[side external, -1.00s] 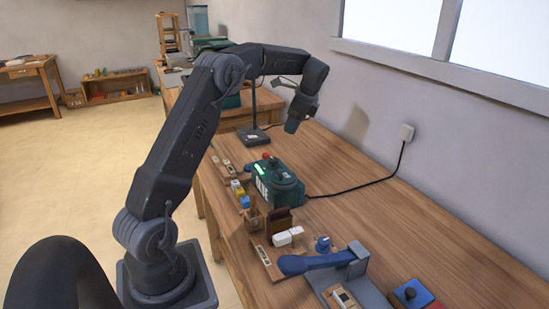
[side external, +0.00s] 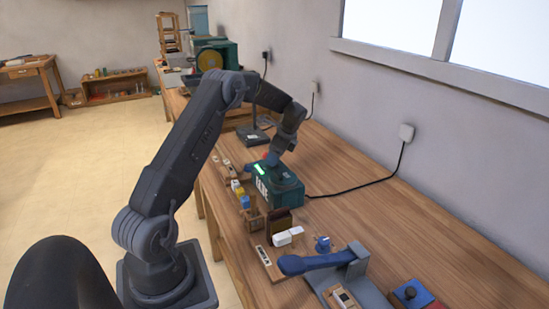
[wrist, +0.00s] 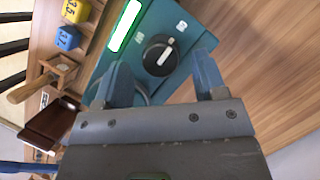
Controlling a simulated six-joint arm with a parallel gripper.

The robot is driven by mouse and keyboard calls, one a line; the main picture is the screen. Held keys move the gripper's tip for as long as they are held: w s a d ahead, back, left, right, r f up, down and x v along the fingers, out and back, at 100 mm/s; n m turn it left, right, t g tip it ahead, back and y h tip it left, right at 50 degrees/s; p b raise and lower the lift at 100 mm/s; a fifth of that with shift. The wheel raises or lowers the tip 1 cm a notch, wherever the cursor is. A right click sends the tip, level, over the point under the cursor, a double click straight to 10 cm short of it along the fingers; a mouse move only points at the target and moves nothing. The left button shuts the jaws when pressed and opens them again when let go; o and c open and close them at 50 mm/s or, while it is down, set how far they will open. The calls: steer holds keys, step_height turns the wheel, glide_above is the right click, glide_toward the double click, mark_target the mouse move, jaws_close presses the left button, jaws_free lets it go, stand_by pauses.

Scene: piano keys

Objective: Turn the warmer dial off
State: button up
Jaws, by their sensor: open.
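The warmer is a teal box (side external: 280,193) on the bench with a lit green strip (wrist: 124,25) on its top. Its round black dial (wrist: 160,54) shows in the wrist view with a white pointer line tilted up and slightly right. Pale labels (wrist: 181,25) sit beside the dial, too small to read surely. My gripper (side external: 274,160) is low over the box in the side view. In the wrist view my gripper (wrist: 164,78) is open, its blue fingers on either side of the dial's near edge, with nothing between them. I cannot tell whether they touch it. The side view hides the dial.
Yellow and blue numbered cubes (wrist: 67,38) and a wooden holder (wrist: 60,68) stand left of the box. A dark brown block (side external: 279,222), white pieces (side external: 288,236) and a blue-handled tool (side external: 315,262) lie nearer. A black cord (side external: 365,186) runs to the wall. Bench right of the box is clear.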

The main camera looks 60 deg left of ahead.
steer(key=shift+s+a+f, duration=0.15)
steer(key=shift+f, duration=0.4)
steer(key=c, duration=0.9)
